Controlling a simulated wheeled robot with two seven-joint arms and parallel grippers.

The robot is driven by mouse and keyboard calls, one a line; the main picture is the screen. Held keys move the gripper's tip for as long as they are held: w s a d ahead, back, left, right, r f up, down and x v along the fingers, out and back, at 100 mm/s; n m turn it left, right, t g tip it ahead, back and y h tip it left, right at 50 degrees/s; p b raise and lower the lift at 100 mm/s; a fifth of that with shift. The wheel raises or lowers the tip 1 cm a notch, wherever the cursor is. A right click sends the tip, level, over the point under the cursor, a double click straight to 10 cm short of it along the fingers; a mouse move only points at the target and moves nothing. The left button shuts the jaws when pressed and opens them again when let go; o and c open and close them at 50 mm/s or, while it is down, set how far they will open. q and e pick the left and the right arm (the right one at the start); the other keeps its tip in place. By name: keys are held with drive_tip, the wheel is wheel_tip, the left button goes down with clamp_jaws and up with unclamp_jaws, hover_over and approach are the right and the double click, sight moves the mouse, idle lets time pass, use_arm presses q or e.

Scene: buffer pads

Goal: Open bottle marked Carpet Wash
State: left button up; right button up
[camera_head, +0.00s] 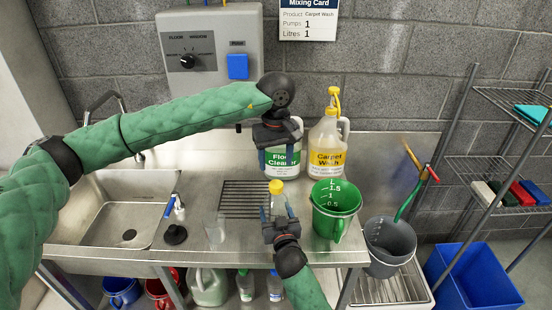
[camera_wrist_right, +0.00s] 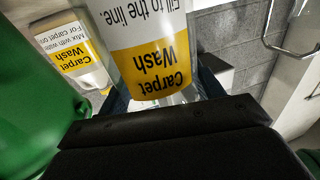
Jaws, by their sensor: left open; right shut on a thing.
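A small clear bottle (camera_head: 279,206) with a yellow cap (camera_head: 276,187) stands upright in my right gripper (camera_head: 281,232), which is shut on it. In the right wrist view the bottle's label (camera_wrist_right: 152,68) reads "Carpet Wash" and "Fill to the line", upside down. The cap is on the bottle. My left gripper (camera_head: 279,160) is open and empty, fingers pointing down, above the cap and apart from it. It partly hides the Floor Cleaner jug (camera_head: 288,160). A larger Carpet Wash jug (camera_head: 327,150) with a yellow pump stands to the right; it also shows in the right wrist view (camera_wrist_right: 75,52).
A green measuring jug (camera_head: 335,208) stands right of the held bottle. A clear cup (camera_head: 214,231) stands left, near a drain grate (camera_head: 240,199) and the sink (camera_head: 118,210). A grey bucket (camera_head: 388,246) is at the right. A mixing card (camera_head: 307,20) hangs on the wall.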

sight(276, 184)
use_arm(q)
drive_tip(key=m, duration=0.5)
drive_tip(key=shift+m, duration=0.3)
drive_tip(key=m, duration=0.6)
drive_tip(key=shift+m, duration=0.4)
drive_tip(key=shift+f, duration=4.05)
drive_tip(key=c, duration=1)
drive_tip(key=shift+c, duration=0.2)
